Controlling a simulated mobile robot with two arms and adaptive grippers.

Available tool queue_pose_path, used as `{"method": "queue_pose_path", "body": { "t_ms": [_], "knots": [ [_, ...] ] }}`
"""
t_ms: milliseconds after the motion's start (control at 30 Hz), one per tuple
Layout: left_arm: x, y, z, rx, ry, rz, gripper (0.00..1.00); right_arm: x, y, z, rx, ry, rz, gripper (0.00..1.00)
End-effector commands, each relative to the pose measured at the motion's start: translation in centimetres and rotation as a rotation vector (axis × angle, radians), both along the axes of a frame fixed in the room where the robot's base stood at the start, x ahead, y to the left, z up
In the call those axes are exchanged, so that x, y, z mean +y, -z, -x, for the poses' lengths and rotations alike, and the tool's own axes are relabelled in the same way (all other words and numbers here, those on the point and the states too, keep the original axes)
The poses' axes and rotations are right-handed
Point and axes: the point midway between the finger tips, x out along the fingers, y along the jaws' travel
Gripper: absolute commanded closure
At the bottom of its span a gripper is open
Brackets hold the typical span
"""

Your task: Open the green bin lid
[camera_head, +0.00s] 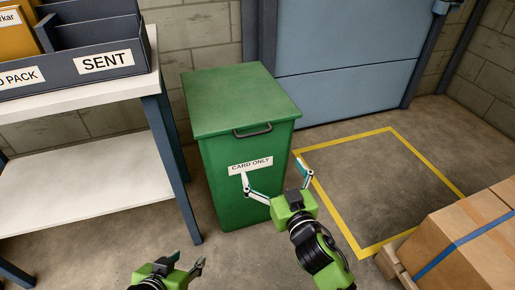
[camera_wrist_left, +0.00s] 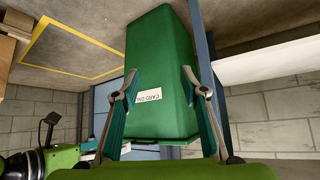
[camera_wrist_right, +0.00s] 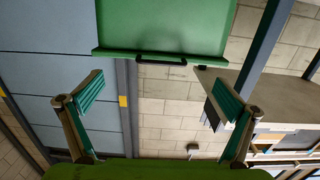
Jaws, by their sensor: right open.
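The green bin (camera_head: 225,190) stands on the floor, with a "CARD ONLY" label on its front. Its green lid (camera_head: 235,95) is closed, with a dark bar handle (camera_head: 252,130) at the front edge. My right gripper (camera_head: 272,172) is open and empty in front of the bin, lower than the handle in the head view. The right wrist view shows the lid (camera_wrist_right: 165,25) and handle (camera_wrist_right: 162,60) ahead of the spread fingers. My left gripper (camera_head: 187,260) is open and empty, low and nearer to me. The left wrist view shows the bin front (camera_wrist_left: 160,50) beyond its fingers.
A table (camera_head: 80,195) with a lower shelf stands close to the bin's left, holding a dark "SENT" tray (camera_head: 120,75). A yellow-outlined floor area (camera_head: 390,185) is empty at right. A cardboard box (camera_head: 460,245) sits on a pallet at front right. A blue door is behind.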

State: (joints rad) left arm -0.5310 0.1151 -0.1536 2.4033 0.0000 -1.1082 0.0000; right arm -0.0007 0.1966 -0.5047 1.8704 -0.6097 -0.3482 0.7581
Motion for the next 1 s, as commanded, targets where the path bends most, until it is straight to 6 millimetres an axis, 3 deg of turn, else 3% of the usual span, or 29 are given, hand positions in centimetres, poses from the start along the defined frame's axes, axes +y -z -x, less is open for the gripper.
{"method": "queue_pose_path", "body": {
  "t_ms": [100,267,567,800,1000],
  "knots": [
    [0.0,-0.9,0.2,-0.021,0.0,0.003,0.6,0.4,-1.5,0.1,-0.041,-0.008,-0.02,0.0],
    [-0.2,-1.8,-0.3,-0.052,0.002,0.01,0.6,0.8,-2.0,-0.6,-0.049,-0.01,-0.024,0.0],
    [-1.4,-4.5,-3.4,-0.229,0.015,0.051,0.6,2.3,-1.9,-5.3,-0.049,-0.009,-0.021,0.0],
    [-2.6,-8.3,-6.1,-0.437,0.03,0.099,0.6,3.6,-1.8,-9.4,-0.048,-0.01,-0.022,0.0],
    [-3.3,-11.4,-7.3,-0.58,0.038,0.134,0.6,4.4,-1.8,-11.7,-0.046,-0.01,-0.021,0.0]
  ]
}}
